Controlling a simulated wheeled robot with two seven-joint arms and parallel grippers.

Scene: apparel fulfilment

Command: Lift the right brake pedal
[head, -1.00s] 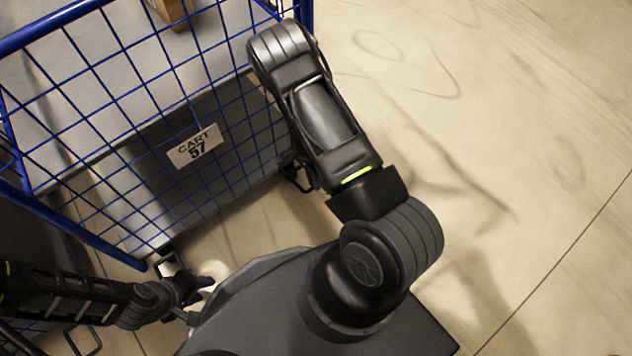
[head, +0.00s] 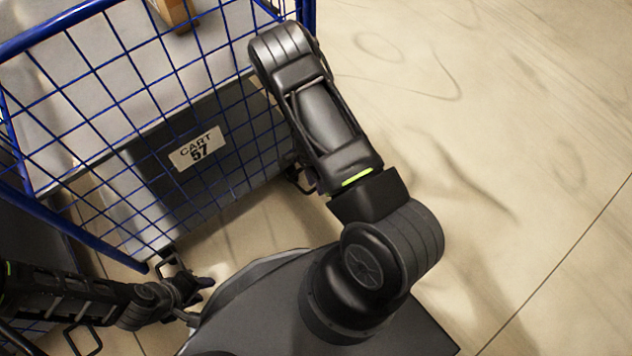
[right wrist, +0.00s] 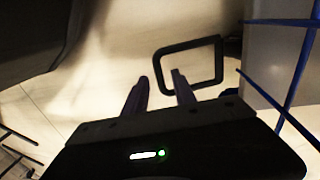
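The right brake pedal, a black rectangular loop (right wrist: 221,62), stands low at the cart's foot in the right wrist view. In the head view a small part of it (head: 297,182) shows beside my right arm. My right gripper (right wrist: 160,82) has its two fingers spread apart. Its right fingertip overlaps the pedal's lower left part in the picture; I cannot tell whether they touch. In the head view my right gripper is hidden behind my arm. My left gripper (head: 206,298) is low at the left, near the left brake pedal (head: 170,262), with its fingers apart.
The blue wire cart (head: 105,72) with the "CART 57" label (head: 197,149) stands directly ahead. A brown box (head: 175,14) is inside it. Another cart is partly visible at the left edge. The floor (head: 500,110) to the right is clear.

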